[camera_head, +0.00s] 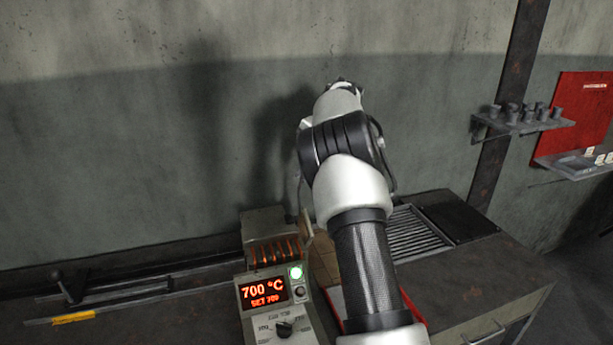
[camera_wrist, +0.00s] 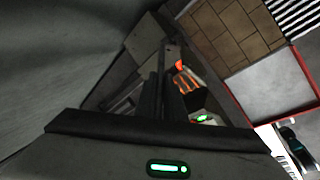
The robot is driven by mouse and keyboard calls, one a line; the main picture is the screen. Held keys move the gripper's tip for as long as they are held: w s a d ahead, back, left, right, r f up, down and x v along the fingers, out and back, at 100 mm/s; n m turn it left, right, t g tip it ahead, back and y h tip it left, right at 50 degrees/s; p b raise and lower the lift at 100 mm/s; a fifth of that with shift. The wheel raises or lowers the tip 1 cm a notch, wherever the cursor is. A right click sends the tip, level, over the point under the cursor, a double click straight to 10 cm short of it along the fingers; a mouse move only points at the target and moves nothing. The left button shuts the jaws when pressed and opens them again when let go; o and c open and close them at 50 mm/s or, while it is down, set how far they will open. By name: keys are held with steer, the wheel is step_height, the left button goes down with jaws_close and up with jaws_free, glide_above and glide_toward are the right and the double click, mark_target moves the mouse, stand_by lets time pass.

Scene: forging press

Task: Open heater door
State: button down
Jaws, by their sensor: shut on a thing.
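The heater (camera_head: 262,218) is a grey box on the bench, left of my arm in the head view. Its glowing orange bars (camera_head: 273,252) show through an opening; they also show in the wrist view (camera_wrist: 186,82).
A control box (camera_head: 266,300) reading 700 °C stands in front of the heater. Tan tiles (camera_wrist: 228,30), a slatted grate (camera_head: 415,235) and a red-rimmed tray (camera_wrist: 270,85) lie to the right. The wall (camera_head: 150,150) rises behind the bench.

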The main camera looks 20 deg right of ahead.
steer(key=shift+w+a, duration=0.3)
steer(key=c, duration=1.8)
jaws_free()
steer(key=shift+a+r, duration=0.1)
steer(key=shift+c, duration=0.2)
steer(key=shift+d, duration=0.2)
steer(key=shift+r, duration=0.25)
steer(key=v, duration=1.1)
steer(key=shift+d+r, duration=0.15)
steer(key=shift+r, duration=0.05)
